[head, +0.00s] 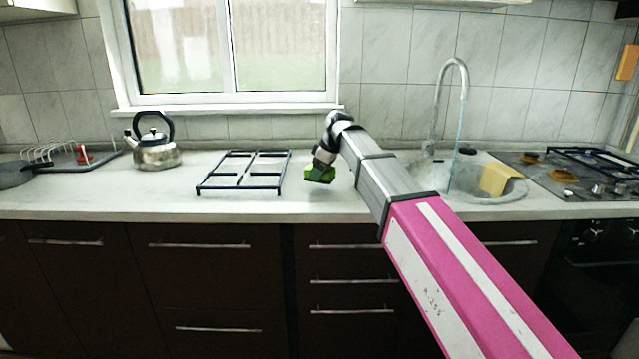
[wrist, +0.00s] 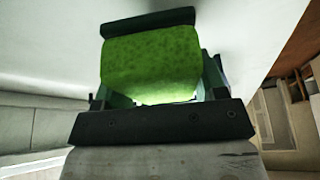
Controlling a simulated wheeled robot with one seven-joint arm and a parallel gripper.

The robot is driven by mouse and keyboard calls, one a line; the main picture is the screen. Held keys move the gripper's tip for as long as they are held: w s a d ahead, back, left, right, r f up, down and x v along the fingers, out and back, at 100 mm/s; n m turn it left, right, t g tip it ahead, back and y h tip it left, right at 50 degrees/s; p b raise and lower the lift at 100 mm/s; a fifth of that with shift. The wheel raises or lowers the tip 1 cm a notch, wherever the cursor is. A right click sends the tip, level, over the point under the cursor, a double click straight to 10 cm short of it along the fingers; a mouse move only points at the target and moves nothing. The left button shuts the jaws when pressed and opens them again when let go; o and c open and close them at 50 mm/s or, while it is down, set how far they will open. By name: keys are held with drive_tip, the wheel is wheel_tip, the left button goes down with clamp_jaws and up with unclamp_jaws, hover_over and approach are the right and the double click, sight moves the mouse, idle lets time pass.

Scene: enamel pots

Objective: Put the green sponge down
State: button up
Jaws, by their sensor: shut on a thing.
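The green sponge (wrist: 152,62) fills the middle of the wrist view, bright green with a dark band along its far edge. My gripper (head: 322,166) is shut on it. In the head view the sponge (head: 319,175) shows small at the end of my arm, at the worktop between the black rack and the sink. I cannot tell whether its underside touches the worktop (head: 240,203). My gripper's fingers are partly hidden behind the sponge in the wrist view.
A black metal rack (head: 243,171) lies just left of my gripper, and a steel kettle (head: 156,152) stands farther left. To the right is a sink with a yellow cloth (head: 497,179) over its edge and a tap (head: 434,120). The worktop's front strip is clear.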

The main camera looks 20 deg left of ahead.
drive_tip(key=shift+f, duration=1.85)
drive_tip(key=shift+f, duration=0.15)
drive_tip(key=o, duration=0.9)
drive_tip(key=shift+c, duration=0.2)
drive_tip(key=v, duration=1.2)
